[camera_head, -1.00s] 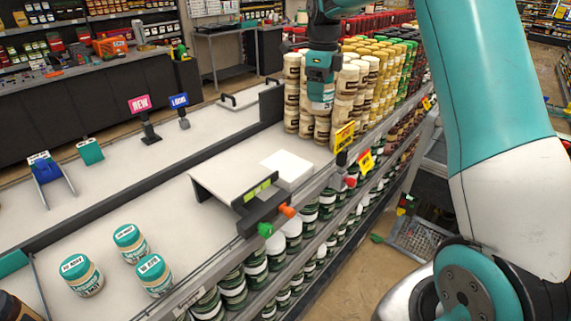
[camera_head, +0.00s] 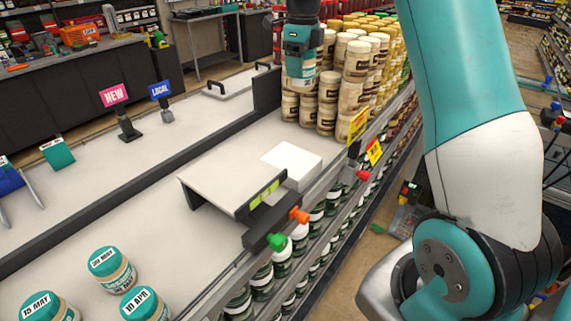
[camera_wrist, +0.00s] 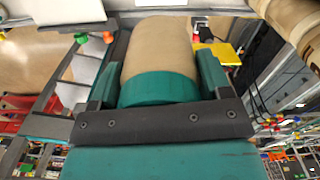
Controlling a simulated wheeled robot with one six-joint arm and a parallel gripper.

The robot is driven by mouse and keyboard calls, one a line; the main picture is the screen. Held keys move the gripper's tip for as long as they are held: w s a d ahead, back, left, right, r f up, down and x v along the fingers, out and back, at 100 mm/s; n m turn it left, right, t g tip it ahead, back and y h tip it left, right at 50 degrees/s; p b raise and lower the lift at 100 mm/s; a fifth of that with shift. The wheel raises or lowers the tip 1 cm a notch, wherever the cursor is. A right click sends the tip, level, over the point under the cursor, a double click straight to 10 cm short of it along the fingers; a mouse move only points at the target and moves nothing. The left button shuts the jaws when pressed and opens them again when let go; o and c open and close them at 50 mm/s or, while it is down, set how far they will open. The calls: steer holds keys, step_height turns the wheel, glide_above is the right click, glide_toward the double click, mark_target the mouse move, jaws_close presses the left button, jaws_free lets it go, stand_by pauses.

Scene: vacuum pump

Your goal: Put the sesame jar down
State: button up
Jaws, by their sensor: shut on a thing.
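A jar with a teal lid and a beige body (camera_wrist: 160,50) is held in my gripper (camera_wrist: 158,82), with one finger on each side of the lid. I take it as the sesame jar; its label is not readable. In the head view, my gripper (camera_head: 302,45) is above the back of the white shelf, beside the cream-lidded jars. The held jar (camera_head: 301,70) hangs below it, in front of those jars. Whether it touches the shelf, I cannot tell.
Several stacked cream-lidded jars (camera_head: 352,75) stand just right of the gripper. A white block (camera_head: 293,160) and a low white platform (camera_head: 225,175) lie nearer. Teal-lidded jars with date labels (camera_head: 112,268) stand front left. Signs reading NEW (camera_head: 115,95) and LOCAL (camera_head: 160,90) stand left.

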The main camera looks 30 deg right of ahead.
mark_target(301, 80)
step_height(301, 80, down, 4)
steer(key=b, duration=0.3)
steer(key=shift+w+d+f, duration=0.1)
steer(key=shift+f, duration=0.05)
step_height(301, 80, down, 19)
steer(key=p, duration=0.5)
steer(key=shift+f+p, duration=0.2)
steer(key=shift+p, duration=0.2)
steer(key=shift+f, duration=0.3)
